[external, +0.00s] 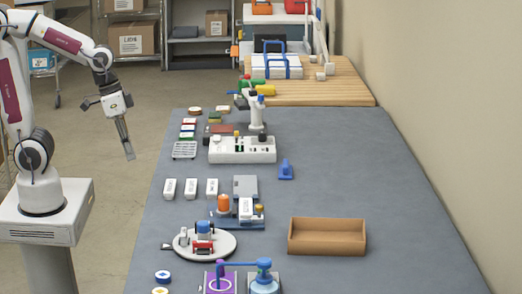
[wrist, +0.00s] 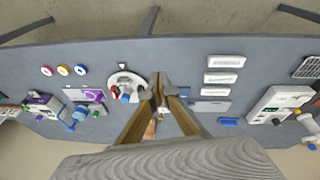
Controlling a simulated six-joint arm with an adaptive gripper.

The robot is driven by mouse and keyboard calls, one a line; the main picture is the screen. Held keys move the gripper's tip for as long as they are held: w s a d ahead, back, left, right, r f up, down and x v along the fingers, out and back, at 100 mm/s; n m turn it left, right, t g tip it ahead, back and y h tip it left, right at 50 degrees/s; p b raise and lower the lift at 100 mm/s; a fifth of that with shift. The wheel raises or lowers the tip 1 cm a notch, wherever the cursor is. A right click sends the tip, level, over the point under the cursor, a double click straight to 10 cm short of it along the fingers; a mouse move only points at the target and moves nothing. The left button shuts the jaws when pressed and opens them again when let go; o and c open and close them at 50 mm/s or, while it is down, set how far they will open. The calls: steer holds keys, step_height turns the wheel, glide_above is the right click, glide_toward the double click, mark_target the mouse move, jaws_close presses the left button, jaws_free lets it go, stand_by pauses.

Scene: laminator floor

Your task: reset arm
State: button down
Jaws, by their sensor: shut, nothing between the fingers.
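My gripper (external: 129,153) hangs at the end of my arm, over the floor to the left of the grey table (external: 330,165). Its fingers point down and are closed together with nothing between them. In the wrist view the fingers (wrist: 159,88) reach up from the bottom and hide part of the table's middle. My gripper touches nothing on the table.
The table holds a white machine (external: 242,150), white boxes (external: 190,188), an orange cylinder unit (external: 224,204), a round white plate (external: 222,246), a brown tray (external: 327,236) and a purple pad (external: 219,285). Shelves with cartons (external: 137,38) stand behind. Floor around my gripper is clear.

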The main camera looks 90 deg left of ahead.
steer(key=s+r+m+t, duration=0.1)
steer(key=s+r+t, duration=0.1)
steer(key=s+r, duration=0.4)
steer(key=shift+s+m+t+y, duration=0.4)
steer(key=shift+s, duration=0.2)
jaws_free()
steer(key=shift+d+f, duration=0.1)
steer(key=w+d+f+g+h, duration=0.1)
steer(key=w+d+f, duration=0.3)
steer(key=w+d, duration=0.9)
steer(key=w+d+f+g+h, duration=0.2)
steer(key=w+d+f+h, duration=0.1)
steer(key=w+d, duration=1)
steer(key=shift+w+f, duration=0.35)
steer(key=shift+w, duration=0.85)
